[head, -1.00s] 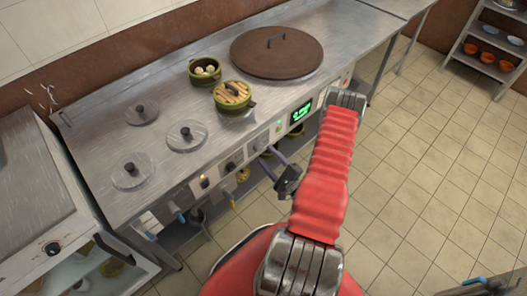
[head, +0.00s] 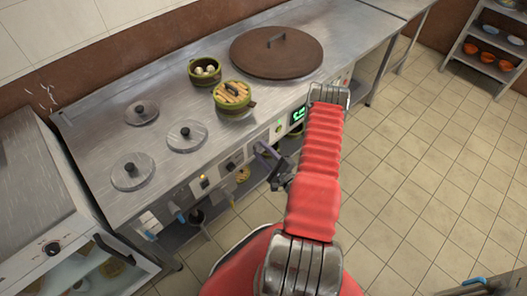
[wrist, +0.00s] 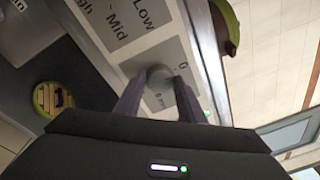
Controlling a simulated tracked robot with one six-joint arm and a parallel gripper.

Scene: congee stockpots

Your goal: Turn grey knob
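The steel counter (head: 100,115) carries several lidded round wells, a large brown lid (head: 276,55) and two green pots (head: 204,71). A green display (head: 298,116) is on the panel right of my gripper. Open tiled floor (head: 430,150) lies at the right.

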